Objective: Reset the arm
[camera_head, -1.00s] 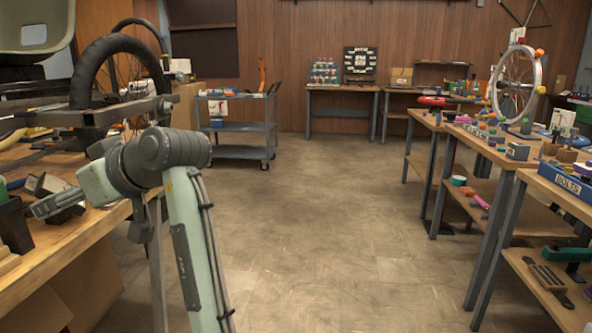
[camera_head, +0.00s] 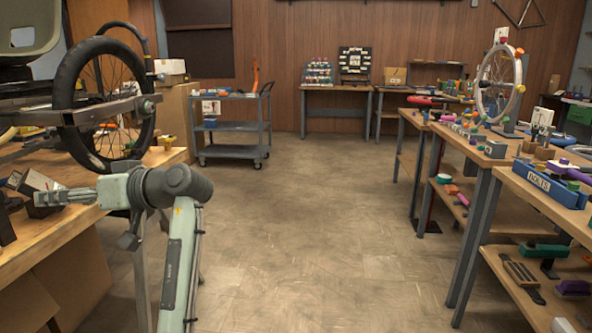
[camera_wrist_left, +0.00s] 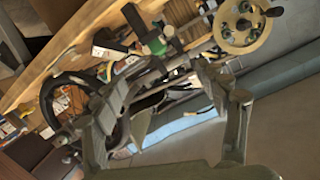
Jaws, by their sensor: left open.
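My left arm (camera_head: 178,260) rises from the bottom of the head view, bends at a dark grey elbow joint and points left. My left gripper (camera_head: 62,197) is at its end, beside the right edge of the left workbench (camera_head: 90,232). Whether it touches anything there is unclear. In the left wrist view my left gripper (camera_wrist_left: 168,82) has its two fingers spread wide, with nothing seen held between them. A tilted bench with tools and a dark-tyred wheel shows beyond the fingers. My right gripper is in neither view.
A trike frame with a black-tyred wheel (camera_head: 100,105) stands over the left bench. A grey cart (camera_head: 230,125) stands at the back left. Benches with a blue bolts bin (camera_head: 545,185) and a white-rimmed wheel (camera_head: 500,85) line the right. The middle floor (camera_head: 330,230) is open.

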